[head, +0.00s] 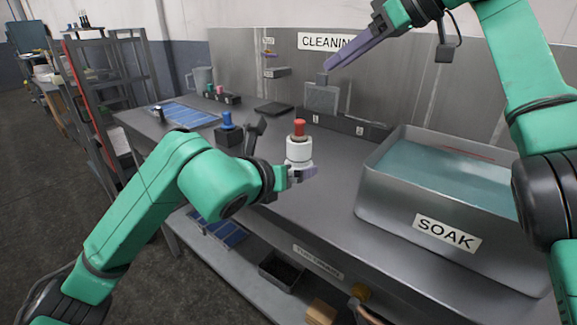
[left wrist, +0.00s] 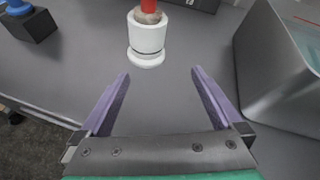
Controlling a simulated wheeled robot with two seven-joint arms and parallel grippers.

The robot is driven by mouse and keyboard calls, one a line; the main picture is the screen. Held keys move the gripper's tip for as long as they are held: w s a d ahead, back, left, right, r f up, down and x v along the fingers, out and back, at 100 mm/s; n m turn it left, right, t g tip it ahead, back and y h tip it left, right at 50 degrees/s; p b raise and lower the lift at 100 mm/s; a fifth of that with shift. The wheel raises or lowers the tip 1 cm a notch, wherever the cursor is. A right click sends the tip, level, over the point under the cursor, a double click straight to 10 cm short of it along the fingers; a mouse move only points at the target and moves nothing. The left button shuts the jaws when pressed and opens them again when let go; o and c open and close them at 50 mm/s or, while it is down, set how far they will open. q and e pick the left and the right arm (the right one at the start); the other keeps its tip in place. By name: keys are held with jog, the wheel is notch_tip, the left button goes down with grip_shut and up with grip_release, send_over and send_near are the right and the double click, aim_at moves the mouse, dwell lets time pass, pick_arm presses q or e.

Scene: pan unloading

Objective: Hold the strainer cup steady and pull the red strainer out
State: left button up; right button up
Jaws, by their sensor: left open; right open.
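The white strainer cup (head: 299,151) stands upright on the grey worktop with the red strainer (head: 299,129) sticking out of its top. In the left wrist view, the cup (left wrist: 147,36) is ahead of the fingertips, and the red strainer (left wrist: 148,5) is cut by the top edge. My left gripper (left wrist: 160,75) is open and empty, low at the near side of the cup and apart from it. In the head view, the left gripper (head: 304,173) partly covers the cup's base. My right gripper (head: 332,63) is open, empty and raised high above the back of the worktop.
A grey SOAK basin (head: 388,212) with liquid stands to the right of the cup. A dark block with a blue top (head: 228,133) stands to the left. A low dark rail (head: 338,124) runs along the back. The worktop in front of the cup is clear.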

aim_at(298, 158)
pick_arm(q)
jog(key=s+r+y, duration=0.1)
jog(key=s+r+t+y, duration=0.1)
jog(key=shift+d+y, duration=0.2)
jog(key=shift+y, duration=0.1)
jog(key=shift+w+a+t, duration=0.1)
jog(key=shift+a+t, duration=0.05)
jog(key=shift+t, duration=0.15)
jog(key=shift+y, duration=0.3)
jog(key=x, duration=1.4)
jog(key=shift+w+f, duration=0.15)
jog(key=shift+w, duration=0.05)
